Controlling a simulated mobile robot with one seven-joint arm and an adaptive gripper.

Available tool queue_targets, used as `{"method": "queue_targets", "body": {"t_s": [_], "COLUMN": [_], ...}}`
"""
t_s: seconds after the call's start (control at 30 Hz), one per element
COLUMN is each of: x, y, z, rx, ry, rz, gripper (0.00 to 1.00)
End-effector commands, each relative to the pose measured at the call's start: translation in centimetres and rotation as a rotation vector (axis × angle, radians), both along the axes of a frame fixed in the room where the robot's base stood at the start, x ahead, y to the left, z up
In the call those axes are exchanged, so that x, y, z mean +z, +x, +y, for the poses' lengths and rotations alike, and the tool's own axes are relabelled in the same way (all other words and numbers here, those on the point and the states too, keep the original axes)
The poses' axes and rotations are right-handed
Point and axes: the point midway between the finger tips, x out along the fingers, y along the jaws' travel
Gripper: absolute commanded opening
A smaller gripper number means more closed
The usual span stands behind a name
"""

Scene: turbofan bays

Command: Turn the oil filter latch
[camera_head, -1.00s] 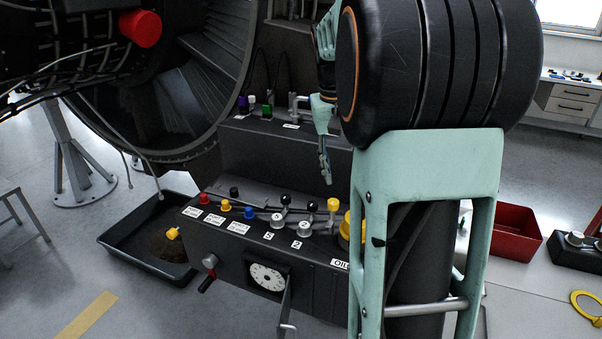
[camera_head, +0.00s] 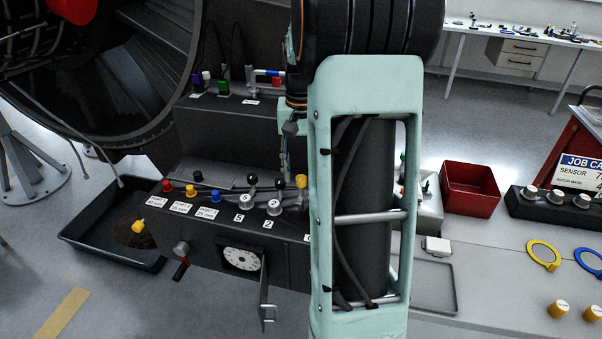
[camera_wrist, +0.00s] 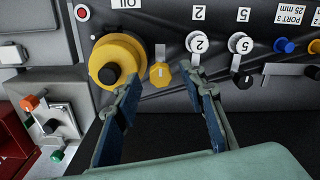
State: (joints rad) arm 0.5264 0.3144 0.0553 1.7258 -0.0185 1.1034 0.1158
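In the wrist view a large round yellow cap (camera_wrist: 125,50) with a black knob sits on the dark panel below an upside-down "OIL" label (camera_wrist: 127,3). Which part is the latch I cannot tell. A small yellow knob (camera_wrist: 160,74) with a white pointer is right of the cap; it also shows in the head view (camera_head: 301,181). My gripper (camera_wrist: 164,82) is open and empty, its fingertips either side of the small knob in the picture; contact cannot be told. In the head view my arm hides the large cap and most of the gripper (camera_head: 285,158).
In the head view, a crank handle (camera_head: 181,258) and a dial (camera_head: 242,259) are on the panel front. A red bin (camera_head: 470,188) stands on the right bench.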

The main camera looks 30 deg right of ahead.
Motion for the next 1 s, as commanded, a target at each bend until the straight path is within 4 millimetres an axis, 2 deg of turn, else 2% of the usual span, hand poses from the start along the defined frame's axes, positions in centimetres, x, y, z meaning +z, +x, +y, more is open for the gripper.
{"method": "queue_targets", "body": {"t_s": [0.2, 0.47, 0.8, 1.0], "x": [-1.41, -1.48, -1.45, -1.43], "y": [-0.01, 0.01, 0.01, 0.01], "z": [-0.04, -0.04, -0.04, -0.04], "rx": [0.000, 0.000, 0.000, 0.008], "ry": [-0.001, -0.001, -0.001, -0.001], "rz": [-0.001, -0.002, -0.002, -0.002], "gripper": [0.38, 0.37, 0.00, 0.00]}}
